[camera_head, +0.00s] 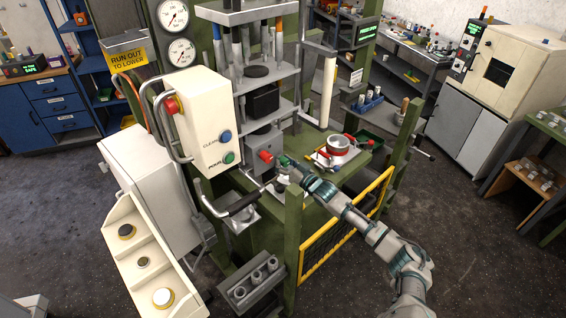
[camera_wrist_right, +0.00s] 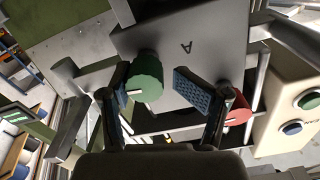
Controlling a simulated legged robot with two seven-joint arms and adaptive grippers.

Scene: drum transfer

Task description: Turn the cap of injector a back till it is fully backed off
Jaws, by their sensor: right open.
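A grey injector block (camera_wrist_right: 190,45) marked with the letter A shows in the wrist view. A green ribbed cap (camera_wrist_right: 145,76) with a white mark sits at its side, and a red cap (camera_wrist_right: 239,110) with a white mark is farther right. In the head view the red cap (camera_head: 265,156) and the green cap (camera_head: 284,160) show beside the grey block (camera_head: 262,138). My right gripper (camera_wrist_right: 152,80) is open, its blue-padded fingers on either side of the green cap, the left finger close to it and a gap on the right. Contact cannot be told. My left gripper is not in view.
A white panel (camera_head: 202,120) with buttons and handles stands left of the block. A plate with a round fitting (camera_head: 338,146) is right of my gripper. Green posts (camera_head: 292,238) and a yellow-framed mesh guard (camera_head: 345,222) flank my forearm. A tray of fittings (camera_head: 252,282) is in front.

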